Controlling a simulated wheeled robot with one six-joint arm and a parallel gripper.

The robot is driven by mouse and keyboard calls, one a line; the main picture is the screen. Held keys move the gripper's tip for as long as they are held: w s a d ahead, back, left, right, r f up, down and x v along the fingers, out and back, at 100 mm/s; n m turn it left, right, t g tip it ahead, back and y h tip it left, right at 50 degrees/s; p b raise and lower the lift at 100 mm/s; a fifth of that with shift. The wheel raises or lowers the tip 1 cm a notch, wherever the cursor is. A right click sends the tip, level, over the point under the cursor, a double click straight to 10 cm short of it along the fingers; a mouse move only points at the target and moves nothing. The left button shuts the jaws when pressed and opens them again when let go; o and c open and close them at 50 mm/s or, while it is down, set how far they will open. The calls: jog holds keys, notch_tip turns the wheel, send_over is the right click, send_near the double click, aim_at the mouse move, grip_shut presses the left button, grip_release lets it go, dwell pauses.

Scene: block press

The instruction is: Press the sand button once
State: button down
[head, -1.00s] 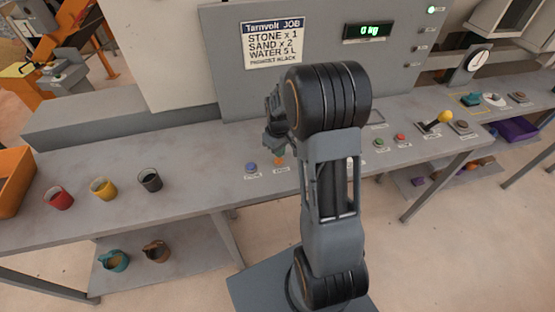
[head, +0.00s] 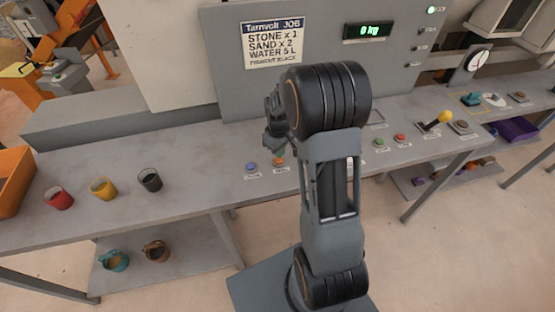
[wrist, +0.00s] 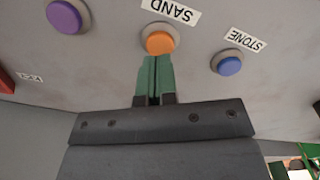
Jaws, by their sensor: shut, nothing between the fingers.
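The sand button is an orange round cap (wrist: 160,42) with a SAND label (wrist: 170,11) beside it in the wrist view. In the head view the orange sand button (head: 279,161) sits on the bench, right of the blue stone button (head: 251,167). My gripper (wrist: 154,62) has its green fingers shut together and empty, with the tips at the near edge of the orange cap in the wrist view. In the head view my gripper (head: 273,148) appears just above the button, partly hidden by my arm. Contact cannot be told clearly.
In the wrist view a purple button (wrist: 68,16) lies left and the blue stone button (wrist: 230,65) right. A job sign (head: 273,43) and a display reading 0 kg (head: 368,31) are on the panel. Red (head: 59,198), yellow (head: 103,188) and black (head: 150,180) cups stand at left.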

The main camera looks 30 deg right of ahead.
aim_at(279, 160)
jog(key=shift+f+b, duration=1.2)
jog(key=shift+f, duration=0.4)
dwell(0.3)
jog(key=shift+r, duration=0.1)
jog(key=shift+r+p, duration=1.35)
jog(key=shift+r, duration=0.35)
dwell(1.9)
